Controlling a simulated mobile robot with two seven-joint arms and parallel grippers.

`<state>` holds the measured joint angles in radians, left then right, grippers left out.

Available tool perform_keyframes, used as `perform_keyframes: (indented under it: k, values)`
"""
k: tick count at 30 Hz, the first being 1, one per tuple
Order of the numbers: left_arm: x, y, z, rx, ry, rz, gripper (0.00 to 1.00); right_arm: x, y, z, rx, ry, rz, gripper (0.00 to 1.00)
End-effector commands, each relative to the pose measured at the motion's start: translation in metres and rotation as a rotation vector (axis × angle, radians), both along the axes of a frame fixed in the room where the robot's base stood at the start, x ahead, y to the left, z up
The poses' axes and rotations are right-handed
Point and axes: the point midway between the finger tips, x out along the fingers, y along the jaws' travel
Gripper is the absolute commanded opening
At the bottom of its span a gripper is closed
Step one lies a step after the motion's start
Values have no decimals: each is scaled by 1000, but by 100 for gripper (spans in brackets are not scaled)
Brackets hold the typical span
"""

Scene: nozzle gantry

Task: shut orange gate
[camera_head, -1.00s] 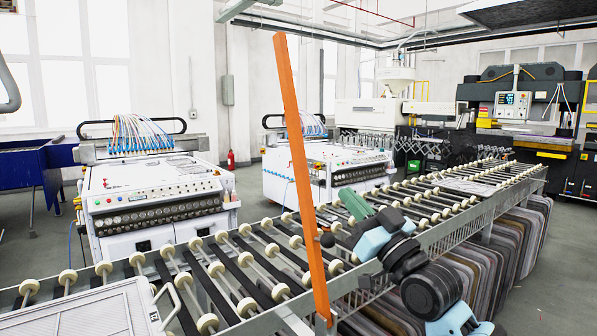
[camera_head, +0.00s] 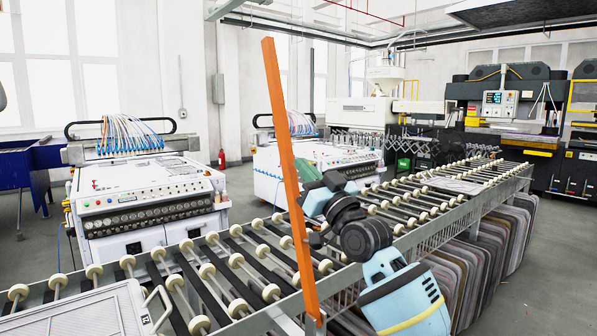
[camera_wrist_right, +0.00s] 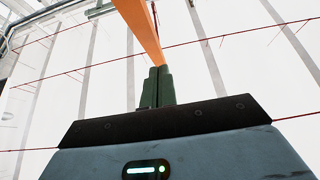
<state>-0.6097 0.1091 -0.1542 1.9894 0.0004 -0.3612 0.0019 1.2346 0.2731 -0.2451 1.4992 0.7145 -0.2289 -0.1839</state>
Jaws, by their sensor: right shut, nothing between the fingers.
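The orange gate (camera_head: 285,150) is a long, straight bar standing nearly upright by the near side of the roller conveyor. It leans a little to the left at its top, and its foot is at the conveyor's near edge. My right gripper (camera_head: 301,166) has its green fingers just right of the bar in the head view, around mid-height. The right wrist view shows the fingers (camera_wrist_right: 158,86) shut and empty, with the orange bar rising beyond their tips. I cannot tell whether they touch it. My left gripper is out of view.
The roller conveyor (camera_head: 237,262) runs across the front to the back right. White machines with cable bundles (camera_head: 148,203) stand behind it. A pale tray-like panel with a handle (camera_head: 85,315) is at the front left. Dark sheets (camera_head: 487,255) stand under the conveyor.

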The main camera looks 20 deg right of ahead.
Motion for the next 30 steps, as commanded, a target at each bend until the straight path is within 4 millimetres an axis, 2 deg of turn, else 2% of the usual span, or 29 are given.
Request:
perform_keyframes:
  k: [1, 7, 23, 30]
  values:
    - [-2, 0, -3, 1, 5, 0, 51, 7, 2, -6, -1, 6, -2, 0]
    - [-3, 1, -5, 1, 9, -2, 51, 21, 7, -10, -1, 4, -1, 0]
    - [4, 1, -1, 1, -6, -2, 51, 25, 8, -10, -2, 6, -1, 0]
    - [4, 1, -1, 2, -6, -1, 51, 35, 9, -10, -26, 70, -1, 0]
